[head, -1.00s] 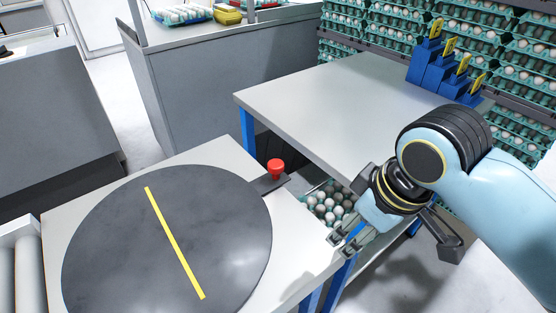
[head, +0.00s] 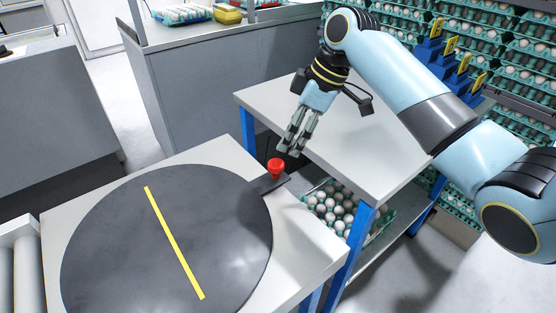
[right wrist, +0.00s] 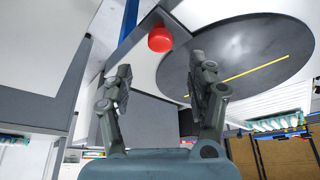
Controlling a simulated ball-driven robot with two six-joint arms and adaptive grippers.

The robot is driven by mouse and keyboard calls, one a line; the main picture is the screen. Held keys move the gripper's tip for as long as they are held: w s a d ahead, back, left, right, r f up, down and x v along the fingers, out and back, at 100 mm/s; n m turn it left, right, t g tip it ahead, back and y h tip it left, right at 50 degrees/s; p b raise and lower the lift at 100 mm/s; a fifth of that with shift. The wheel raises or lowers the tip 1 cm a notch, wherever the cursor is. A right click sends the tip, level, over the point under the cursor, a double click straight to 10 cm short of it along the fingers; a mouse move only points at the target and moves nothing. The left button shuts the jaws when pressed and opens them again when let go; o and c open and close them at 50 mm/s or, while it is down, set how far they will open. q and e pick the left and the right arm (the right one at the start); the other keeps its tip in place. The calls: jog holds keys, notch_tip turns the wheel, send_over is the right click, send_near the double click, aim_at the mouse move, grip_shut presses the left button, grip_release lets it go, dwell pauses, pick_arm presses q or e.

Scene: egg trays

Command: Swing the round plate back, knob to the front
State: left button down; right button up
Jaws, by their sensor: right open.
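The round plate (head: 215,235) is a dark grey disc with a yellow stripe (head: 174,243) across it, lying on a light table at the lower left. Its red knob (head: 276,167) stands on a short dark arm at the plate's upper right edge. My right gripper (head: 289,150) is open and empty, just above and behind the knob in the head view. In the right wrist view the knob (right wrist: 160,39) shows beyond the open fingers, apart from them, with the plate (right wrist: 270,75) to its right. My left gripper is not in view.
A tray of eggs (head: 330,207) sits below, between the tables. Egg racks line the back right. Rollers (head: 20,265) adjoin the plate's table at left.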

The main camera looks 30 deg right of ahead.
aim_at(276, 163)
jog(key=b+x, duration=0.1)
jog(key=x, duration=0.7)
jog(key=shift+a+f, duration=0.1)
jog(key=shift+f, duration=0.05)
jog(key=shift+c, duration=0.4)
grip_shut()
